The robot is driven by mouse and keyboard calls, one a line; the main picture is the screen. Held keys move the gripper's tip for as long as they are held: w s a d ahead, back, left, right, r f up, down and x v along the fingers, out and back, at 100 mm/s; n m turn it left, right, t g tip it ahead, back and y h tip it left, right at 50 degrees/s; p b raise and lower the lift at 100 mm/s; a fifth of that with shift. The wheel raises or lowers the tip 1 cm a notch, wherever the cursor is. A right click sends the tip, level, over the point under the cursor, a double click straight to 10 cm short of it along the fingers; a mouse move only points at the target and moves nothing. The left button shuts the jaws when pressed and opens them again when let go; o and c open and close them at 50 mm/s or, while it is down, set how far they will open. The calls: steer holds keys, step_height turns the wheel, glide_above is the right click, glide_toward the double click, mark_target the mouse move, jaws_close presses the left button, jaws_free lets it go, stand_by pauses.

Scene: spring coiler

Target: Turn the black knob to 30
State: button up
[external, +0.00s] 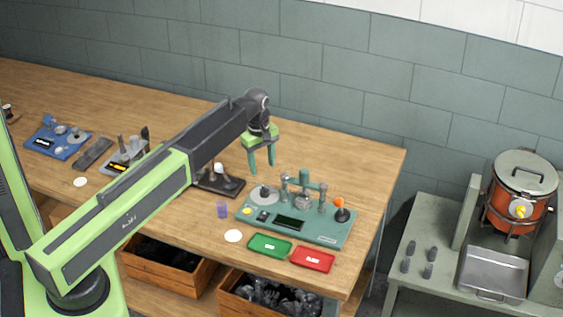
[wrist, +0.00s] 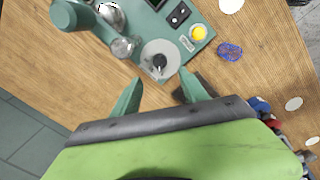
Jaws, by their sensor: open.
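The green coiler panel (external: 325,234) sits on the wooden bench. At its left end is a pale grey dial disc (external: 264,196) with a small black knob at its centre, clearer in the wrist view as the black knob (wrist: 159,62). I cannot read the dial's markings or the knob's setting. My gripper (external: 261,161) is open and empty, pointing down above the dial end of the panel. In the wrist view its two green fingers (wrist: 160,88) stand apart, with the knob just beyond the gap between them, not touched.
A yellow button (wrist: 198,33) and small black switch plate (wrist: 179,14) lie beside the dial. Clear-topped posts (wrist: 124,47) stand close on the other side. An orange-topped lever (external: 339,204) rises at the right.

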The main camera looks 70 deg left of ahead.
mark_target(265, 188)
steer(key=f+b, duration=0.6)
steer(key=f, duration=0.1)
steer(key=f+b, duration=0.3)
steer(key=f, duration=0.1)
steer(key=shift+w, duration=0.3)
steer(key=shift+r, duration=0.15)
jaws_close()
